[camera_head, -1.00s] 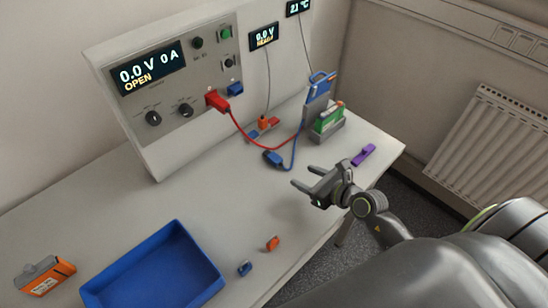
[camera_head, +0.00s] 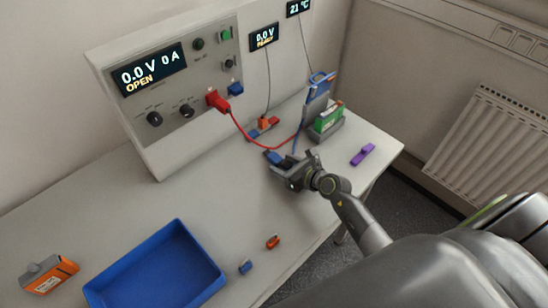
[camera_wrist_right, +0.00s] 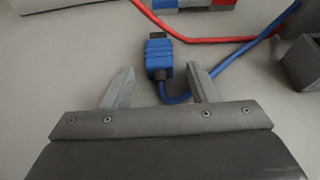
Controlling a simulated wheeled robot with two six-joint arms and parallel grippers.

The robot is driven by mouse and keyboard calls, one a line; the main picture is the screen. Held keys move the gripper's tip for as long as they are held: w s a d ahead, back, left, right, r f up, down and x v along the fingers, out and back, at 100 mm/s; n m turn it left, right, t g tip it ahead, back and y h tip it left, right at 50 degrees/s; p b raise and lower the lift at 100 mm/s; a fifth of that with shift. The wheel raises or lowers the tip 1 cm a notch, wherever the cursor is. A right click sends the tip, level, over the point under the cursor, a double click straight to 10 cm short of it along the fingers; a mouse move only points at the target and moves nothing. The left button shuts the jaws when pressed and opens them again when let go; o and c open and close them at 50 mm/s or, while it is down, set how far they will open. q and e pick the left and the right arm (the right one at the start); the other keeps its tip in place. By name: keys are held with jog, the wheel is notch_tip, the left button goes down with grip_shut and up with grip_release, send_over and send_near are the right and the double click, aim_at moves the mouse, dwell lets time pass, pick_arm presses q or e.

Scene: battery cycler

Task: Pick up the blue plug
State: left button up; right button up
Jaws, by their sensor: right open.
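The blue plug (camera_head: 273,157) lies on the table at the end of a blue cable, just beyond my right gripper in the head view. In the right wrist view the blue plug (camera_wrist_right: 158,58) lies ahead of and between the two open fingertips, nearer the right finger. My right gripper (camera_head: 283,166) is open and low over the table; its fingers also show in the right wrist view (camera_wrist_right: 162,80). Nothing is held in it. Part of the plug's cable is hidden behind the right finger. My left gripper is not in view.
A red cable (camera_head: 245,133) runs from the red plug (camera_head: 218,102) on the cycler panel toward the battery holder (camera_head: 326,131). A purple clip (camera_head: 362,155) lies to the right. A blue tray (camera_head: 212,258) and small blue and orange pieces (camera_head: 273,242) lie nearer.

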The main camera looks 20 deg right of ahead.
jog(key=c, duration=1)
notch_tip(320, 180, up, 10)
jog(key=p, duration=0.1)
jog(key=shift+r, duration=0.15)
notch_tip(320, 180, up, 6)
send_over(277, 158)
jog(key=w+a+r+b, duration=0.1)
jog(key=w+a, duration=0.1)
jog(key=w, duration=0.3)
jog(key=shift+w, duration=0.35)
